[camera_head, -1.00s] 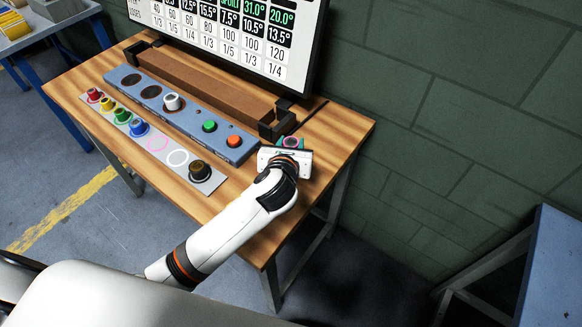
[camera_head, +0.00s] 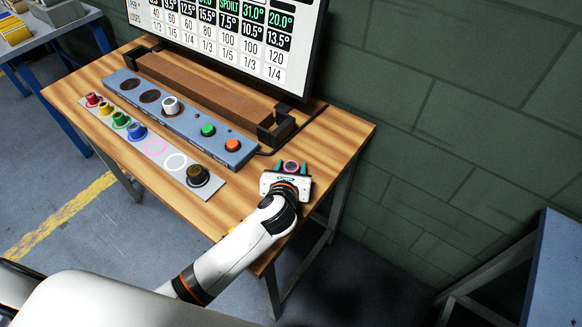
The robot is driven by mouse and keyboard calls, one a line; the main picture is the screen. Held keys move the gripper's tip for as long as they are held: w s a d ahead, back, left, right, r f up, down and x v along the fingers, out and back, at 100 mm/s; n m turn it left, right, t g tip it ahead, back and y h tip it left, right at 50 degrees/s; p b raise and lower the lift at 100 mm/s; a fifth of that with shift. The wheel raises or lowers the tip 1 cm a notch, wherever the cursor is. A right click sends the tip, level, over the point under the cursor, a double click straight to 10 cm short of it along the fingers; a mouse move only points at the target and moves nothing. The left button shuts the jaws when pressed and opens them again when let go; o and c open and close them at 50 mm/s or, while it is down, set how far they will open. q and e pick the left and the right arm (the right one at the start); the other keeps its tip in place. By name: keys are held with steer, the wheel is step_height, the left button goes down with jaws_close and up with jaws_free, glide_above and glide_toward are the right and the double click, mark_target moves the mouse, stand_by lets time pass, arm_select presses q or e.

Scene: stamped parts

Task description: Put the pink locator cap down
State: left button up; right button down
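The pink locator cap (camera_head: 291,166) is at the right end of the wooden table (camera_head: 328,140), with a pink rim and dark centre facing up. It appears to rest on the table. My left gripper (camera_head: 291,168) is around it, with a teal finger on either side; the fingers look spread, with a small gap to the cap. The gripper's white body hides the cap's near side. My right gripper is not in view.
A grey strip (camera_head: 168,157) holds red, yellow, green, blue and black caps; its pink and white rings are empty. The blue-grey panel (camera_head: 184,124) carries a white cap (camera_head: 171,106) and green and orange buttons. A brown bar in black brackets (camera_head: 277,131) lies behind.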

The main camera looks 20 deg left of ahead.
arm_select(q)
steer(key=shift+o, duration=0.7)
steer(key=shift+s+r, duration=0.15)
steer(key=shift+s, duration=0.05)
steer(key=v, duration=1.1)
steer(key=shift+s+r+p, duration=0.2)
steer(key=shift+s+p, duration=0.05)
steer(key=shift+p, duration=0.15)
